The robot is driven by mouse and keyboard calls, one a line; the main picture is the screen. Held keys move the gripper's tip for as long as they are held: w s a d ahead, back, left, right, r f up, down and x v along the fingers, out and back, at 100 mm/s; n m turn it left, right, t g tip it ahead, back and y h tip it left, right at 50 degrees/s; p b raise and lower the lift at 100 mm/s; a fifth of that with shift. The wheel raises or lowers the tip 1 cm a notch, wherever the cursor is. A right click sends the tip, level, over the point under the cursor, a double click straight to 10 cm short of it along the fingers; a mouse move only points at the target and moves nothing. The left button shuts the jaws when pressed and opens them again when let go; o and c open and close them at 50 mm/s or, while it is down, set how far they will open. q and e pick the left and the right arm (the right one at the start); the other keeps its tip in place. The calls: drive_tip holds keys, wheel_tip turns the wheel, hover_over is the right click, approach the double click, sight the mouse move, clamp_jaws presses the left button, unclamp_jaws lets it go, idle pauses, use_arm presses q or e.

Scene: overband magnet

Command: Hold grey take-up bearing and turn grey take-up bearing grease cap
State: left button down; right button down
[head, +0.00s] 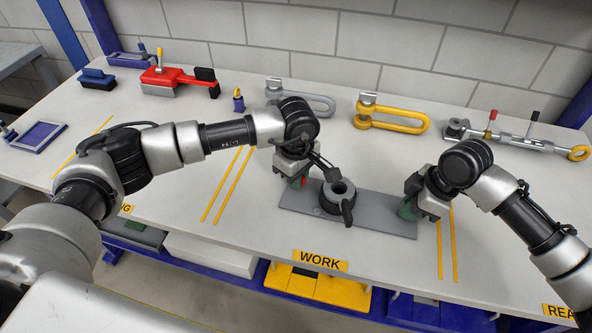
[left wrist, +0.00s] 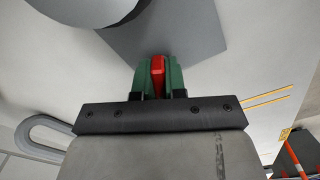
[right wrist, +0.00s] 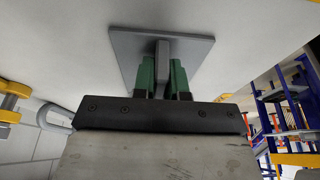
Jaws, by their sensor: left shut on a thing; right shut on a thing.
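The grey take-up bearing lies on the bench as a flat grey plate (head: 375,215) with a round dark grey housing (head: 338,203) at its middle. My left gripper (head: 303,182) is shut on a small red part, seemingly the grease cap, at the plate's left end. The red cap (left wrist: 157,70) shows between the green fingers in the left wrist view. My right gripper (head: 408,210) is at the plate's right end. In the right wrist view its green fingers are shut on an upright grey tab (right wrist: 162,62) of the bearing. The fingers partly hide both held parts.
A grey shackle (head: 315,98), a yellow shackle (head: 395,112) and a turnbuckle (head: 510,142) lie along the back. A red tool (head: 175,80) and a blue tray (head: 38,136) are at the left. The bench in front of the shackles is largely clear.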

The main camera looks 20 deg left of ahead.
use_arm(q)
drive_tip(key=shift+n, duration=1.4)
drive_tip(key=shift+n, duration=1)
drive_tip(key=c, duration=1.1)
unclamp_jaws()
drive_tip(key=shift+r, duration=0.1)
wheel_tip(320, 180, up, 20)
